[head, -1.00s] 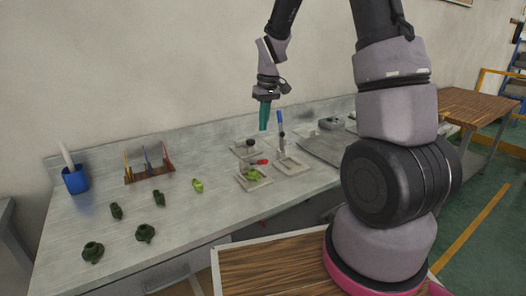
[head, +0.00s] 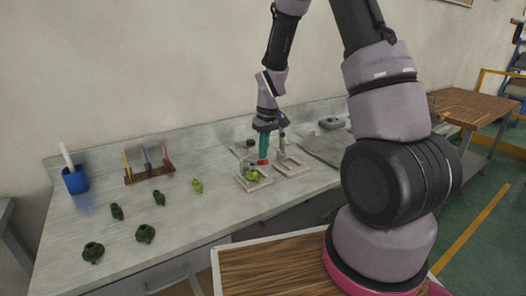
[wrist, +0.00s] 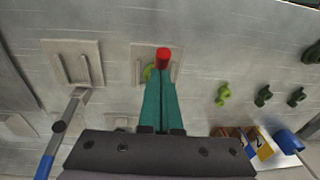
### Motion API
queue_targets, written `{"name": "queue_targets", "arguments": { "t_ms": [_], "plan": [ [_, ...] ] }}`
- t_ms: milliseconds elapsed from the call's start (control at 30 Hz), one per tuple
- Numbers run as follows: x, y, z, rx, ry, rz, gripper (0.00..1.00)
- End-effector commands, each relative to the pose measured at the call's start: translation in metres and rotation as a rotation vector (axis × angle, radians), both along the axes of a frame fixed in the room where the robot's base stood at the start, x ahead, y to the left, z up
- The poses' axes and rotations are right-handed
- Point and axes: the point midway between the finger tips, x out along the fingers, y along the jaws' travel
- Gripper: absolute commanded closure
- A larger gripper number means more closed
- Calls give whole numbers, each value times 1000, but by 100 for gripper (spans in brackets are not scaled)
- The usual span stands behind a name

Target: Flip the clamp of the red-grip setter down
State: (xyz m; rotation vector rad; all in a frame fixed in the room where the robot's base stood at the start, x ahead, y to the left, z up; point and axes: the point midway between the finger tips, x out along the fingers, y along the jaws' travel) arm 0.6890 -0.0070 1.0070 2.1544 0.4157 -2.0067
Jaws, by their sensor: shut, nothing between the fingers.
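The red-grip setter (head: 263,184) stands on the bench as a pale plate with a bright green piece (head: 252,174) on it. Its red grip (head: 262,162) is low, just below my fingertips. A dark-topped post (head: 250,156) rises beside it. My gripper (head: 263,158) points down with teal fingers shut and empty. In the wrist view the fingertips (wrist: 162,80) reach the red grip (wrist: 163,56); whether they touch I cannot tell. The fingers partly hide the plate and green piece (wrist: 148,72). The clamp's exact angle is unclear.
A blue-grip setter (wrist: 72,63) stands close by, its lever (wrist: 50,155) upright. Several green pieces (head: 145,233) lie on the left of the bench, before a tool rack (head: 150,174) and blue cup (head: 76,180). A grey tray (head: 326,146) lies to the right.

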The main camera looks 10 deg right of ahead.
Motion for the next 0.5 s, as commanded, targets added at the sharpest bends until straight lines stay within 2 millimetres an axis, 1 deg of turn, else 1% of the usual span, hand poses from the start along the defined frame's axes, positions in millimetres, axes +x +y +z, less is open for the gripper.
{"name": "queue_targets", "arguments": {
  "t_ms": [67, 200, 300, 400, 500],
  "plan": [
    [-5, -2, -7, -1, 5, -2, 100],
    [-19, -7, -33, -1, 8, -3, 100],
    [-26, -9, -50, -1, 7, -1, 100],
    [-28, -9, -60, -1, 4, -2, 100],
    [-29, -10, -63, -1, 3, -1, 100]
  ]
}}
